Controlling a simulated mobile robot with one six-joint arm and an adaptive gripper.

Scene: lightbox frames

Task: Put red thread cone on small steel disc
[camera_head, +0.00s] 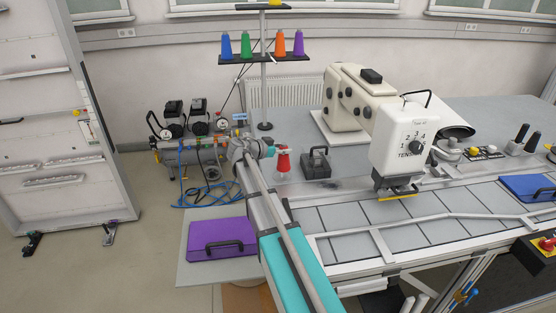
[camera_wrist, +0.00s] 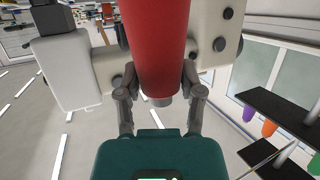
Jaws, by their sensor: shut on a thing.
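The red thread cone (camera_head: 283,161) is in my gripper (camera_head: 272,152), above the left part of the grey table in the head view. In the wrist view the red cone (camera_wrist: 156,40) fills the top middle, between the two grey fingers of my gripper (camera_wrist: 160,97), which is shut on it. The cone looks about upright in the head view and clear of other objects. I cannot pick out the small steel disc with certainty in either view.
A dark block with a handle (camera_head: 316,163) stands just right of the cone. A thread stand (camera_head: 264,62) with several coloured cones rises behind. The white sewing machine (camera_head: 398,135) stands to the right. A purple case (camera_head: 221,239) lies at the table's left end.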

